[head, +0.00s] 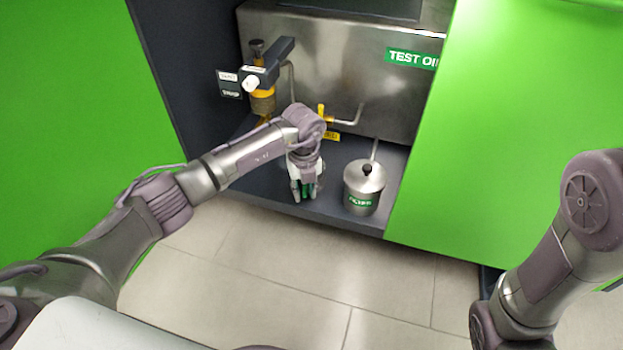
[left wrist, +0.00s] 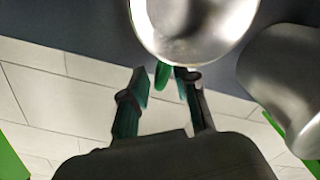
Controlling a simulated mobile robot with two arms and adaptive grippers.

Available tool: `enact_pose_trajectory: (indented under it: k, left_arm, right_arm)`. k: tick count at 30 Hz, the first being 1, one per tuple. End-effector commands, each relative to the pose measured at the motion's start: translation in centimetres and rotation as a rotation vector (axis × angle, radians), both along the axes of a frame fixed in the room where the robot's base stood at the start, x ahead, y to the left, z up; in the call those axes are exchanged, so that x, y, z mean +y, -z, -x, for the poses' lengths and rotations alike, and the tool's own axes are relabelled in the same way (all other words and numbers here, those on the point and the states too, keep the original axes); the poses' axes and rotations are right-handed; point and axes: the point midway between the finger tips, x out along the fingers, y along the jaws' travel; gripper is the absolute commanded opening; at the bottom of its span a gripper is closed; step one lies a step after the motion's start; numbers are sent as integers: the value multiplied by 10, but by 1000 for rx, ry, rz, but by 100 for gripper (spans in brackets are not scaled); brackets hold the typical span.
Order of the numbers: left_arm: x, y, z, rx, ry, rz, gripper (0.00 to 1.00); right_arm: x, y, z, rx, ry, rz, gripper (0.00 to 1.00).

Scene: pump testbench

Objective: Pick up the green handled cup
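The metal cup (left wrist: 190,25) is large at the top of the left wrist view. Its green handle (left wrist: 162,75) points down toward my left gripper (left wrist: 164,80). The gripper's two fingers stand apart, with the handle between their tips and nearer the right finger. I see no clear grip on it. In the head view my left gripper (head: 306,192) points down at the front of the cabinet shelf and mostly hides the cup. My right arm shows at the right edge of the head view, but its gripper is out of frame.
A lidded metal can (head: 363,188) with a green label stands on the shelf (head: 335,219) to the right of my left gripper. A steel test oil tank (head: 350,75) with pipes and a yellow valve is behind. Green panels flank the opening. Tiled floor (head: 290,285) lies in front.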

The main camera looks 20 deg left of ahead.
Motion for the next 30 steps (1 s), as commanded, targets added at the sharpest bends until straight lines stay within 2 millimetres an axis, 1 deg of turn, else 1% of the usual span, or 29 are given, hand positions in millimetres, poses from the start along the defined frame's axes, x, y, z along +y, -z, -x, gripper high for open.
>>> enact_pose_trajectory:
  k: [1, 3, 4, 16, 18, 20, 23, 27, 28, 29, 30]
  left_arm:
    - [0, 0, 0, 0, 0, 0, 16]
    - [0, 0, 0, 0, 0, 0, 4]
    - [0, 0, 0, 0, 0, 0, 0]
    - [0, 0, 0, -1, 0, -1, 0]
    - [0, -3, 0, -1, 0, 0, 0]
    - [0, -9, -1, -2, 0, 0, 0]
    - [1, -27, -1, -3, 0, -1, 0]
    - [1, -59, -1, -3, 1, -1, 0]
    - [1, -64, -1, -2, 1, -1, 0]
    - [1, -68, 0, -2, 1, -1, 0]
    - [1, -74, 0, -1, 0, -2, 0]
  right_arm:
    - [0, 0, 0, 0, 0, 0, 40]
    - [0, 0, 0, 0, 0, 0, 40]
    - [0, 0, 0, 0, 0, 0, 40]
    - [0, 0, 0, 0, 0, 0, 40]
    - [0, -2, 0, 0, 0, 0, 40]
    - [0, -7, 0, 1, 0, 0, 40]
    - [0, -20, -1, 2, 0, 0, 40]
    - [0, -43, 0, -3, -1, -1, 40]
    - [-1, -46, 0, -4, -1, -2, 40]
    - [-1, -42, -7, 19, -2, -4, 40]
    - [-1, -35, -21, 60, -1, -3, 40]
